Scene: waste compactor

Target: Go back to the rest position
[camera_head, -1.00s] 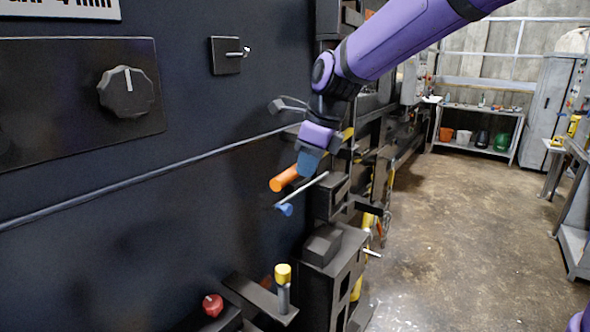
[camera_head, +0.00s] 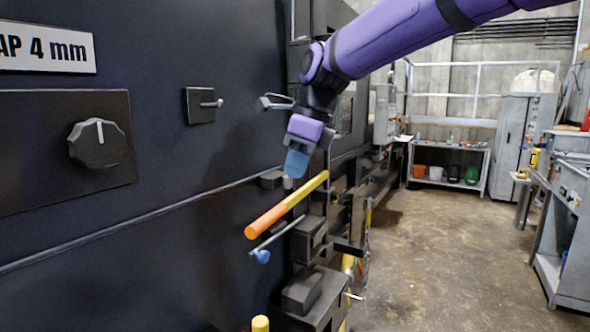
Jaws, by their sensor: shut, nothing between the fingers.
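My purple arm reaches in from the upper right. My gripper (camera_head: 297,163), with blue fingers, points down and is shut and empty. In the picture it is just above a yellow lever with an orange end (camera_head: 266,221), and a small gap shows between them. The depth of that gap is hard to tell. A thin grey rod with a blue knob (camera_head: 262,256) sits below the lever.
The dark compactor panel (camera_head: 150,180) fills the left, with a black dial (camera_head: 97,144) and a small switch (camera_head: 201,104). Black machine blocks (camera_head: 312,290) stand below the lever. The concrete floor (camera_head: 430,255) on the right is open, with benches (camera_head: 568,235) beyond.

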